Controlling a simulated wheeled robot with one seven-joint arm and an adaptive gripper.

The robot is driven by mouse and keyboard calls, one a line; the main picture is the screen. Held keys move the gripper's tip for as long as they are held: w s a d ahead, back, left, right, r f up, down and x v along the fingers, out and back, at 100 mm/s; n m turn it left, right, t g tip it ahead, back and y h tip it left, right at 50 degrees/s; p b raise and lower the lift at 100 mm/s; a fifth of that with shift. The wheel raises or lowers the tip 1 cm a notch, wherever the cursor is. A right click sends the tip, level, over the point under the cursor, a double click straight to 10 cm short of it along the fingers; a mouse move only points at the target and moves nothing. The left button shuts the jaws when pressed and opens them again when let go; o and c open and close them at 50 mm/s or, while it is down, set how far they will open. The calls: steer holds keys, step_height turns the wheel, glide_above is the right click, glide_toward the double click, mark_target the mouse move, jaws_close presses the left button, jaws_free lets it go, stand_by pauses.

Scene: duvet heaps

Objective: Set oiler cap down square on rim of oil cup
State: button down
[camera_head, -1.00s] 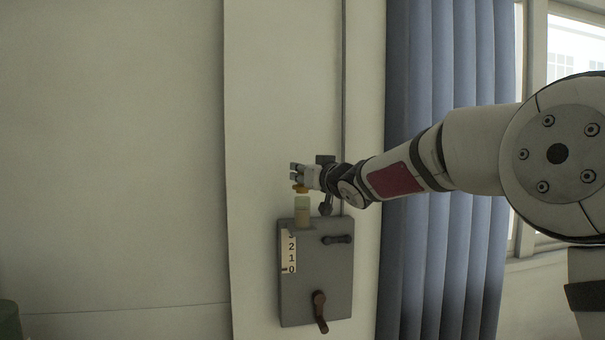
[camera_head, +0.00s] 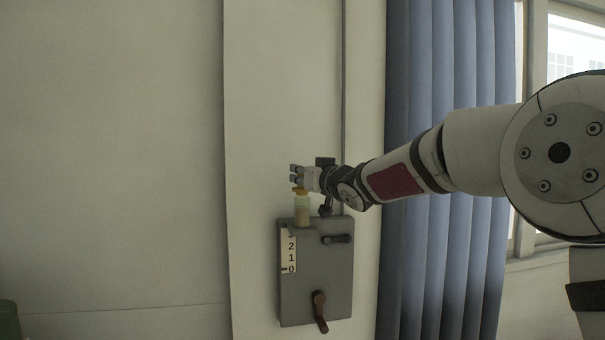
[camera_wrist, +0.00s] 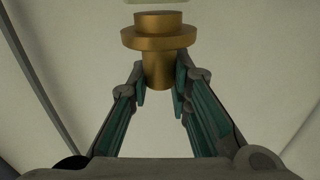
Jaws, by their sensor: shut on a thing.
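The brass oiler cap (camera_wrist: 160,38) is in the wrist view, with a wide flange and a narrower stem between my fingers. My gripper (camera_wrist: 160,78) is shut on that stem. In the head view the cap (camera_head: 300,190) is a small orange-brown band under my gripper (camera_head: 297,174). The oil cup (camera_head: 303,211), clear with amber oil low in it, stands upright on top of the grey box. The cap is at the cup's top; I cannot tell whether it touches the rim. A pale edge, perhaps the cup, shows at the top of the wrist view, slightly apart from the cap.
The grey wall box (camera_head: 325,270) has a number strip (camera_head: 289,255), a dark handle (camera_head: 337,239) and a brown lever (camera_head: 320,312). A pipe (camera_head: 343,90) runs up the wall behind my wrist. A blue curtain (camera_head: 440,270) hangs at right. The wall at left is clear.

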steer(key=shift+f, duration=0.8)
steer(key=c, duration=1.4)
jaws_free()
steer(key=v, duration=1.2)
steer(key=shift+d+f, duration=0.1)
